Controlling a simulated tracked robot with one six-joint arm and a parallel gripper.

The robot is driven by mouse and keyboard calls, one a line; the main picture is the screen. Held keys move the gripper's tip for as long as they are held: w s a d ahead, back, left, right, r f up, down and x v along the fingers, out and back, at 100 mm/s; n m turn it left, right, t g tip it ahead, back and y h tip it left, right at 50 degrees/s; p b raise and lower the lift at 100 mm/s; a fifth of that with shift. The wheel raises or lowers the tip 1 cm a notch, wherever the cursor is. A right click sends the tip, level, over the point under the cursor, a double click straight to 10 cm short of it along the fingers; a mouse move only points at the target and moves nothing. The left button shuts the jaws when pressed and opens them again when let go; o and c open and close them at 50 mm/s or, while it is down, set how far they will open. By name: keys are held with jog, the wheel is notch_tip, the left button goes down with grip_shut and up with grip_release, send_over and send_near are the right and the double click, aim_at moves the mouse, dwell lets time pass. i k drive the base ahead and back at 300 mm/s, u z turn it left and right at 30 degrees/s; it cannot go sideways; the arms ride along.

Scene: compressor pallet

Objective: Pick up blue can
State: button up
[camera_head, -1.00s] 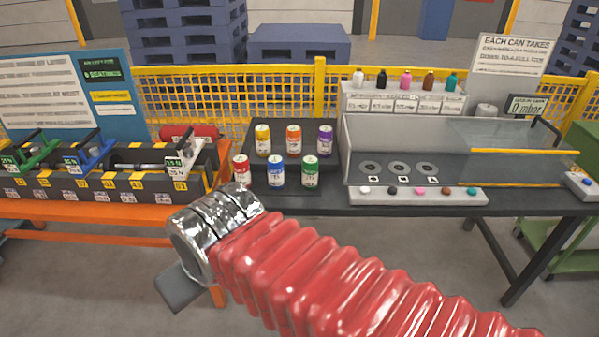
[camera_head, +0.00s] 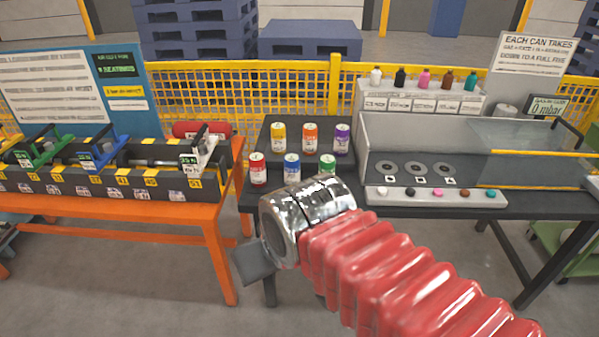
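The blue can (camera_head: 292,168) stands upright in the front row of a dark two-level rack, between a red can (camera_head: 258,170) and a green can (camera_head: 327,165). My silver wrist covers the lower part of the green can and comes right up to the blue can's base in the picture. Behind stand a yellow can (camera_head: 279,138), an orange can (camera_head: 310,138) and a purple can (camera_head: 342,139). My gripper (camera_head: 254,264) shows only as a dark grey piece below and left of the wrist, apart from the cans. Its fingers cannot be made out.
An orange bench (camera_head: 190,212) with black clamp racks stands at left. On the dark table at right is a clear-fronted grey box (camera_head: 374,130) with round pads and coloured buttons. A yellow mesh fence (camera_head: 230,95) runs behind. A gap separates bench and table.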

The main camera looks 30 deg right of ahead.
aim_at(291, 161)
jog(key=u, duration=0.05)
jog(key=i, duration=1)
jog(key=z, duration=0.05)
